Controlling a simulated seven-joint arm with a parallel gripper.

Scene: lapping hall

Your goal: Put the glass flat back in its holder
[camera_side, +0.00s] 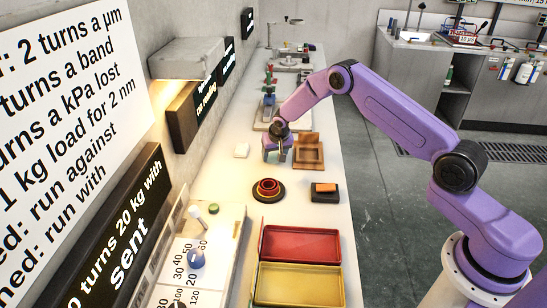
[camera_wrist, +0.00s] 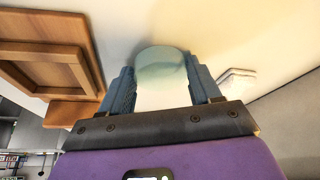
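The glass flat (camera_wrist: 160,62) is a pale greenish, see-through round piece between my fingers in the wrist view. My gripper (camera_wrist: 161,72) has a finger at each side of it, and both seem to touch its edges. In the side view my gripper (camera_side: 278,157) points down, low over the bench; the glass cannot be made out there, and I cannot tell whether it touches the bench. A brown wooden holder (camera_side: 308,139) with a square recess stands just right of my gripper. It shows at the left in the wrist view (camera_wrist: 40,49), and its recess looks empty.
A small white square pad (camera_side: 242,150) lies left of my gripper. Nearer the camera are a dark dish with red rings (camera_side: 268,188), a black block with an orange top (camera_side: 325,192), a red tray (camera_side: 300,229) and a yellow tray (camera_side: 300,268). The wall with signs borders the left side.

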